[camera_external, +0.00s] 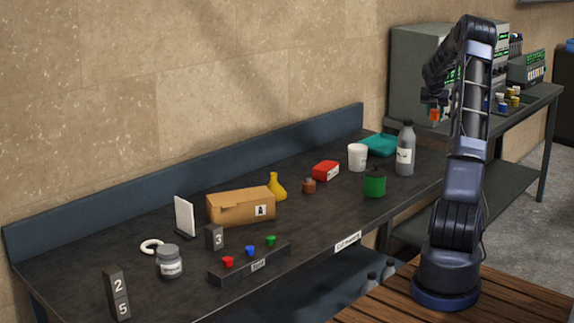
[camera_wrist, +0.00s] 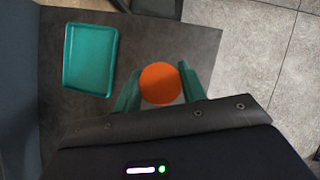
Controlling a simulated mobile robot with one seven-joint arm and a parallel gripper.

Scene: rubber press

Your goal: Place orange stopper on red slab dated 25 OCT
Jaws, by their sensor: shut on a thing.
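My gripper (camera_external: 433,103) is raised above the right end of the dark bench, shut on the orange stopper (camera_external: 434,115). In the wrist view the stopper (camera_wrist: 160,83) shows as a round orange top between the two green fingers of my gripper (camera_wrist: 159,86). A red block with a white label (camera_external: 326,170) lies on the bench, left of the white cup and well left of my gripper. The label is too small to read, so I cannot tell whether it is the dated slab. The red block is not in the wrist view.
Near the red block stand a white cup (camera_external: 357,157), a grey bottle (camera_external: 405,148), a green pot (camera_external: 375,183) and a small brown bottle (camera_external: 309,186). A teal tray (camera_wrist: 90,60) lies at the bench's right end. A cardboard box (camera_external: 240,206) and yellow flask (camera_external: 276,187) are farther left.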

